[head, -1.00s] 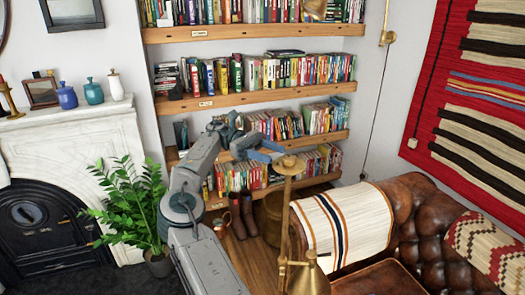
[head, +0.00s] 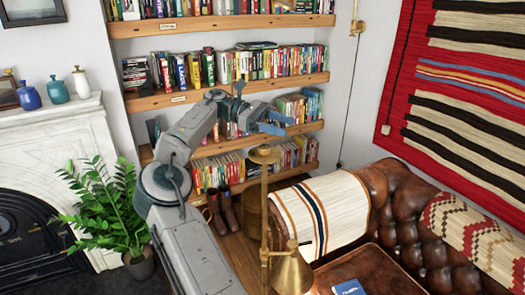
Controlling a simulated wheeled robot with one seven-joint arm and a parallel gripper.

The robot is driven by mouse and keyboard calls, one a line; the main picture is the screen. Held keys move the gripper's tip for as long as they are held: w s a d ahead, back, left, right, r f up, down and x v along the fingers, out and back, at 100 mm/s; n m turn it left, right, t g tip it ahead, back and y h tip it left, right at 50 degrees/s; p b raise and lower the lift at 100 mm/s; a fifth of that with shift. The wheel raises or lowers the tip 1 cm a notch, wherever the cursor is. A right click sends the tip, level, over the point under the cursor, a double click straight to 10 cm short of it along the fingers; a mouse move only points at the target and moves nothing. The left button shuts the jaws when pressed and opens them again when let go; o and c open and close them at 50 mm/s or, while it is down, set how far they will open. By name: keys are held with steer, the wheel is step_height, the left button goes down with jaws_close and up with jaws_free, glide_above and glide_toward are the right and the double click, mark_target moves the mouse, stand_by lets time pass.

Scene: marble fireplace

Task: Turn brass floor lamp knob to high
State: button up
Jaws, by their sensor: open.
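The brass floor lamp (head: 264,200) stands upright at the lower middle of the head view. It has a round disc at its top (head: 263,154) and a cone-shaped brass shade (head: 292,274) low on its right side. A small fitting (head: 292,245) sits at the shade's narrow top; I cannot tell whether it is the knob, and no knob setting can be read. My gripper (head: 284,124) is open, with two blue fingers pointing right. In the picture it is just above and slightly right of the lamp's top disc, with nothing visible between the fingers.
Wooden bookshelves (head: 225,90) fill the back wall. A brown leather sofa (head: 400,215) with a striped throw (head: 325,215) is to the right. A brown leather surface (head: 385,262) with a blue book (head: 349,287) is in front. A potted plant (head: 105,215) and marble fireplace (head: 60,140) are left.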

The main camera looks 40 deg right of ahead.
steer(key=s+d+f+m+t, duration=0.1)
steer(key=s+d+f+t, duration=0.15)
steer(key=s+t, duration=0.35)
steer(key=s+d+f+t, duration=0.2)
steer(key=s+f+t, duration=0.15)
steer(key=s, duration=0.45)
steer(key=w+a+f+m+t+y+b, duration=0.1)
steer(key=w+a+f+t+y+b, duration=0.15)
steer(key=a, duration=0.85)
steer(key=w+a+f+t+y+b, duration=0.15)
steer(key=a+f+t, duration=0.25)
steer(key=a, duration=0.7)
steer(key=s+a+f+m+t+y, duration=0.1)
steer(key=s+a+f+y, duration=0.15)
steer(key=a, duration=0.75)
steer(key=s+a+f+m+t+y, duration=0.1)
steer(key=s+a+f, duration=0.15)
steer(key=a, duration=0.75)
steer(key=n+t+h+b, duration=0.2)
steer(key=n+h+b, duration=0.5)
steer(key=n+h, duration=1.2)
glide_toward(262, 151)
steer(key=w+d, duration=0.1)
steer(key=d, duration=0.2)
steer(key=w+d+r+n+y+p, duration=0.1)
steer(key=d, duration=0.3)
steer(key=w+d+n+y+p, duration=0.1)
steer(key=d, duration=0.3)
steer(key=shift+w+r, duration=0.25)
steer(key=shift+r, duration=0.05)
